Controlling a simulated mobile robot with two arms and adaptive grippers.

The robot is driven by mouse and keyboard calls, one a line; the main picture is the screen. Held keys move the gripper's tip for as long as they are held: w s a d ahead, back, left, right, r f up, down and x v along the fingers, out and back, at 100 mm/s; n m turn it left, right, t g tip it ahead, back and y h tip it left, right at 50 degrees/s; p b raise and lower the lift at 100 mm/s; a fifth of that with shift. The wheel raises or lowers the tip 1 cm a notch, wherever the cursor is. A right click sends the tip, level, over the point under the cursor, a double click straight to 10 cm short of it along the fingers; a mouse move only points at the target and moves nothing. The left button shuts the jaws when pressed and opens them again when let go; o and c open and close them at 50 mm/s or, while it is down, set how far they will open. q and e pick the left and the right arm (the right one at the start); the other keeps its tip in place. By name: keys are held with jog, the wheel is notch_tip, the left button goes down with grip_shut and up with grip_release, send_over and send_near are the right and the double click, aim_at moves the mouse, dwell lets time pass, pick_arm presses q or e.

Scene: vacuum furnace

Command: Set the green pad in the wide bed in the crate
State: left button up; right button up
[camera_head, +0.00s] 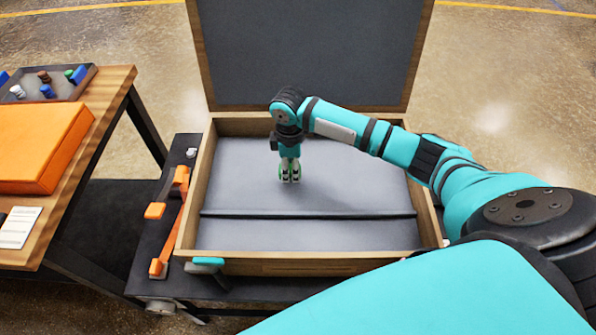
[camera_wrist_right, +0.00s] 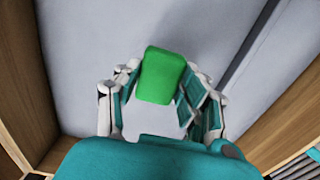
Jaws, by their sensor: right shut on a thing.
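The open wooden crate (camera_head: 190,200) has a grey padded inside. A dark ridge (camera_head: 310,214) splits it into a wide bed (camera_head: 350,180) at the back and a narrow strip at the front. My right gripper (camera_head: 290,179) points down over the wide bed, left of its middle. It is shut on the green pad (camera_wrist_right: 161,75), which shows between the fingers in the wrist view. In the head view the fingers hide most of the pad. I cannot tell whether the pad touches the bed. My left gripper is not in view.
The crate's lid (camera_head: 305,50) stands open at the back. A wooden table (camera_head: 105,110) at left holds an orange block (camera_head: 42,148) and a tray (camera_head: 75,90) of small parts. Orange pieces (camera_head: 175,205) lie beside the crate. A teal piece (camera_head: 208,262) sits at its front wall.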

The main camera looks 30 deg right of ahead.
jog(key=shift+s+d, duration=0.15)
jog(key=shift+d, duration=0.4)
jog(key=shift+s+d, duration=0.1)
jog(key=shift+d, duration=0.45)
jog(key=f, duration=0.3)
jog(key=shift+a, duration=0.2)
jog(key=shift+f, duration=0.35)
jog(key=shift+f, duration=0.15)
jog(key=o, duration=0.8)
jog(key=shift+o, duration=0.2)
notch_tip(320, 180, up, 12)
jog(key=shift+r+p, duration=0.2)
jog(key=shift+p, duration=0.25)
